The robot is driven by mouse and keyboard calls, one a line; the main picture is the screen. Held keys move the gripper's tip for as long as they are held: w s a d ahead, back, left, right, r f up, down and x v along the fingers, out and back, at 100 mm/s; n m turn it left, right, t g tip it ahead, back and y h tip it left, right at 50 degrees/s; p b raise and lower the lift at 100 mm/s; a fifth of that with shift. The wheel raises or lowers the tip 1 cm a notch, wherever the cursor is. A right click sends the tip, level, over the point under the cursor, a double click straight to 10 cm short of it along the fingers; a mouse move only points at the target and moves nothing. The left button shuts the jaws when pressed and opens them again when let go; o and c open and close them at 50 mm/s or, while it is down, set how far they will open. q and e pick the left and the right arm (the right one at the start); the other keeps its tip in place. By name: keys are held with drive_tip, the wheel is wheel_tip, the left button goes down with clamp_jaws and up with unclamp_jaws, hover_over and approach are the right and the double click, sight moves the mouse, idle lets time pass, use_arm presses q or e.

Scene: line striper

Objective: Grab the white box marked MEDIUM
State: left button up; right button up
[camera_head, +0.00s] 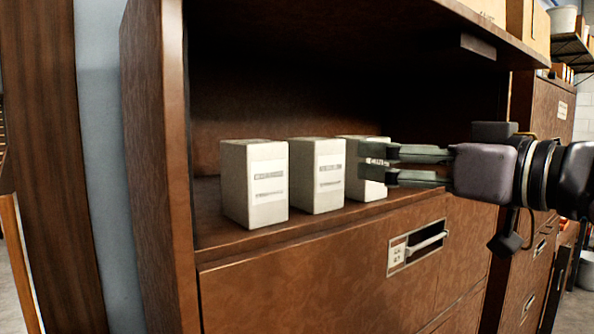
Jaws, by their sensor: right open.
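Three white boxes stand upright in a row on the brown cabinet's shelf: a left box (255,200), a middle box (318,188) and a right box (353,181). Each has a grey label on its front, but the print is too small and blurred to tell surely which reads MEDIUM. My right gripper (368,161) reaches in from the right, its two fingers apart and pointing left. The fingers overlap the right box in the view and hide part of its front and right side. I cannot tell whether they touch it. My left gripper is not in view.
The cabinet's left side wall (150,150) stands close to the left box. A top panel (400,22) overhangs the shelf. A drawer with a metal handle (427,243) is below. Cardboard boxes (528,22) sit on top at right. The shelf behind the boxes is dark.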

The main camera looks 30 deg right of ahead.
sight(333, 146)
drive_tip(key=w+p, duration=0.2)
drive_tip(key=w, duration=0.1)
drive_tip(key=w+p, duration=0.2)
drive_tip(key=w, duration=0.1)
drive_tip(key=w+a+p, duration=0.1)
drive_tip(key=w+p, duration=0.1)
drive_tip(key=w, duration=0.1)
drive_tip(key=shift+r, duration=0.35)
drive_tip(key=shift+w+f+p, duration=0.15)
drive_tip(key=shift+w+p, duration=0.6)
drive_tip(key=shift+w, duration=0.35)
drive_tip(key=shift+w+a+p, duration=0.1)
drive_tip(key=shift+w+p, duration=0.15)
drive_tip(key=shift+p, duration=0.1)
drive_tip(key=w+p, duration=0.1)
drive_tip(key=w, duration=0.1)
drive_tip(key=w+p, duration=0.1)
drive_tip(key=p, duration=0.1)
drive_tip(key=shift+w+a+p, duration=0.3)
drive_tip(key=shift+w+a, duration=0.05)
drive_tip(key=shift+a, duration=0.05)
drive_tip(key=shift+w+f, duration=0.15)
drive_tip(key=shift+w, duration=0.3)
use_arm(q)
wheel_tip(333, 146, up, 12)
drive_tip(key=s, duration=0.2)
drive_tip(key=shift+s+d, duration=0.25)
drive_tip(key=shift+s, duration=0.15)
